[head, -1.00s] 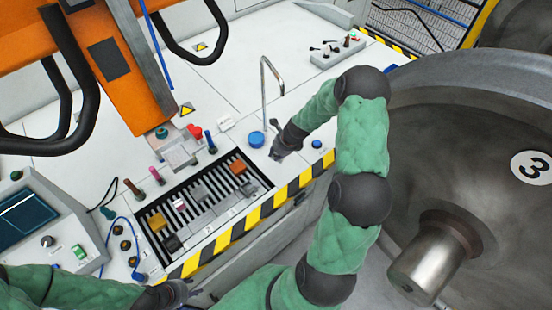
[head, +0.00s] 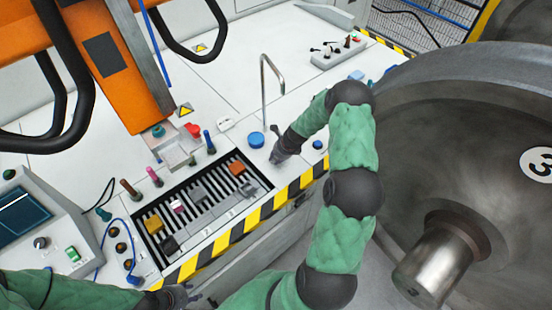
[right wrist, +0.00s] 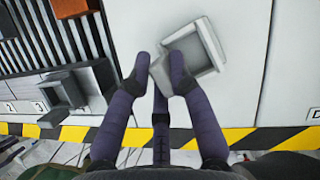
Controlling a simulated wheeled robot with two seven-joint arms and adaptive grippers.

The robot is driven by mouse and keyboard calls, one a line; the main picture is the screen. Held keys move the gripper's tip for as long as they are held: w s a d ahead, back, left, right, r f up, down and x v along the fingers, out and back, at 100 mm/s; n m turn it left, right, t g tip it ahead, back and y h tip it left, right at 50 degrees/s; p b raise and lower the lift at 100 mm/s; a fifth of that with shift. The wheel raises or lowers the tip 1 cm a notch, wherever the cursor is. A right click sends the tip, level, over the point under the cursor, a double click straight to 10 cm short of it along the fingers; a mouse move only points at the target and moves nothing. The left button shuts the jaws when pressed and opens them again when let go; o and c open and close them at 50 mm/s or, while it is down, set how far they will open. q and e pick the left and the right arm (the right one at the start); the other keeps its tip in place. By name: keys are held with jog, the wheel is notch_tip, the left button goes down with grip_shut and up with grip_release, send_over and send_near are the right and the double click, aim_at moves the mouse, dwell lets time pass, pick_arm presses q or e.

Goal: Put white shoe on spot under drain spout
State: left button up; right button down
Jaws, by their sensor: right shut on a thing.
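My right gripper (head: 274,158) is low over the white bench, just right of the slotted rack. In the right wrist view my right gripper (right wrist: 160,72) is shut on a pale, boxy, hollow piece, which I take for the white shoe (right wrist: 213,62); its edge sits between the fingers. I cannot tell whether it touches the bench. The hand hides it in the head view. The drain spout (head: 263,80), a thin bent metal pipe, stands behind the hand. No marked spot is clear. My left gripper (head: 182,296) is at the lower edge, its fingers unclear.
The slotted rack (head: 222,214) holds several coloured blocks. A blue round cap (head: 256,140) is beside the spout. Striped tape (head: 252,217) marks the front edge. A large wheel (head: 470,150) stands at right.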

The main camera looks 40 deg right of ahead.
jog(key=shift+f, duration=0.15)
jog(key=c, duration=1.1)
grip_release()
jog(key=shift+r, duration=0.4)
jog(key=p+v, duration=0.3)
jog(key=v, duration=0.8)
jog(key=shift+s+r, duration=0.2)
jog(key=shift+s, duration=0.05)
